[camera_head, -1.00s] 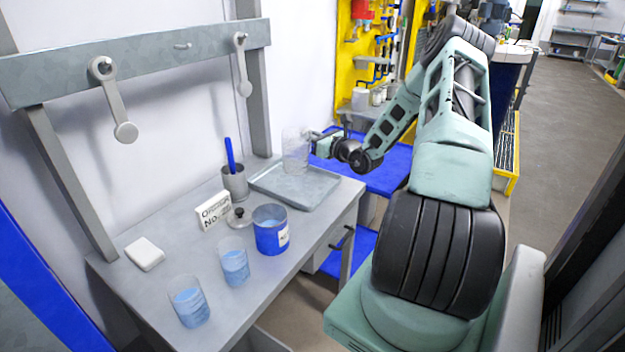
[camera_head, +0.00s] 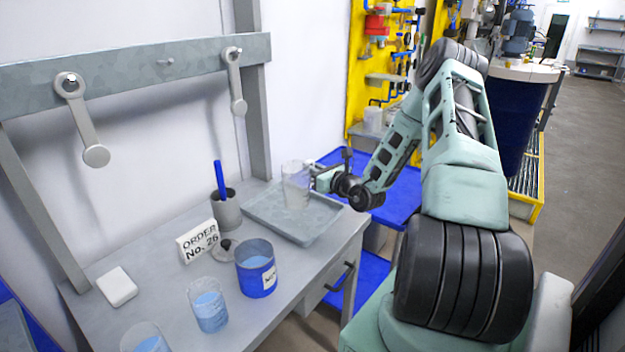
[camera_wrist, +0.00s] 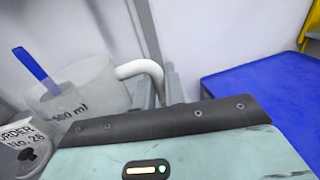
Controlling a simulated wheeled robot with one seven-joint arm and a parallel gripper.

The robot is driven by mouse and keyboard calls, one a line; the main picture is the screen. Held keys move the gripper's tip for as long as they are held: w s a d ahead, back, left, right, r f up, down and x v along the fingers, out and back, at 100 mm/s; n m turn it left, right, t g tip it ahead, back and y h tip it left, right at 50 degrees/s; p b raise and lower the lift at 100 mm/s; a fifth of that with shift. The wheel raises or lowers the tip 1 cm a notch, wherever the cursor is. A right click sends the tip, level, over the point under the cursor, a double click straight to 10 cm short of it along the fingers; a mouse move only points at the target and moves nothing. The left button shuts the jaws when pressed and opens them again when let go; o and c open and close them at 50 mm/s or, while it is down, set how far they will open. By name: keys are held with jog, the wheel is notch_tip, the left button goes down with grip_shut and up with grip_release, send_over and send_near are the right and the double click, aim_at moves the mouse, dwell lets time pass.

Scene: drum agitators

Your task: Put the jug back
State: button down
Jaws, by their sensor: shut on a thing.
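The jug (camera_head: 296,186) is clear and empty-looking, upright over the grey tray (camera_head: 268,226) on the table. In the wrist view the jug (camera_wrist: 88,88) shows a "500 ml" mark and a white handle (camera_wrist: 140,69). My gripper (camera_head: 313,180) is shut on the jug at its right side, where the handle is. In the wrist view the gripper's body hides its fingertips and the lower jug. I cannot tell whether the jug's base touches the tray.
Left of the tray stand a grey cup (camera_head: 227,210) with a blue stick, an order sign (camera_head: 198,241), a blue can (camera_head: 256,270), a white block (camera_head: 117,287) and beakers of blue liquid (camera_head: 210,309). A blue shelf (camera_head: 390,200) lies right of the table.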

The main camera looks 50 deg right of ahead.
jog(key=shift+f+p, duration=0.3)
jog(key=shift+f, duration=1.6)
jog(key=shift+f, duration=0.15)
jog(key=c, duration=1.5)
grip_release()
jog(key=shift+s, duration=0.1)
jog(key=s+b, duration=0.1)
jog(key=s, duration=0.2)
jog(key=s+a+b, duration=0.1)
jog(key=s, duration=0.3)
jog(key=s+b, duration=0.1)
jog(key=s, duration=0.2)
jog(key=shift+s+a, duration=0.15)
jog(key=shift+s, duration=0.1)
jog(key=shift+s+a+r, duration=0.1)
jog(key=shift+s+r, duration=0.1)
jog(key=shift+s, duration=0.45)
